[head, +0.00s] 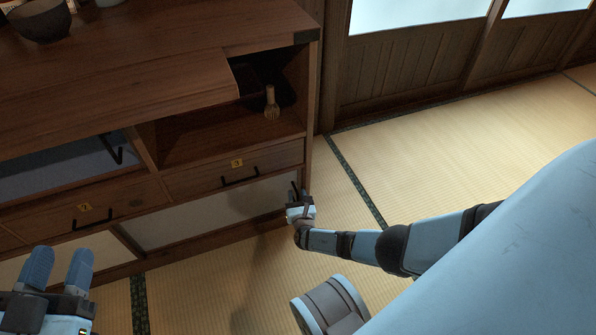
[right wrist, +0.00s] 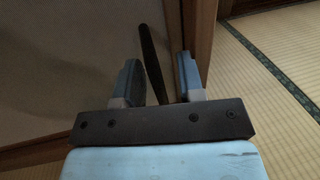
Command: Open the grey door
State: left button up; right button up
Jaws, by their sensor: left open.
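A pale grey door panel (head: 200,215) fills the lower right front of the wooden cabinet and looks closed. It also shows in the right wrist view (right wrist: 70,60). A dark upright bar handle (right wrist: 151,60) stands near its right edge. My right gripper (head: 299,203) is at that edge, its fingers apart on either side of the handle, with gaps visible; contact is not clear. My left gripper (head: 59,258) is open and empty at the lower left, in front of the cabinet. A darker blue-grey panel (head: 50,172) with a black handle (head: 113,152) is higher at the left.
Two drawers with black handles (head: 240,178) and yellow labels sit above the lower panels. An open shelf holds a bamboo whisk (head: 271,103). A dark bowl (head: 40,18) stands on top. Tatami floor (head: 440,150) lies clear to the right, before wooden sliding doors (head: 410,55).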

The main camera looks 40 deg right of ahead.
jog(key=shift+w+d, duration=0.15)
jog(key=shift+w, duration=0.2)
grip_shut()
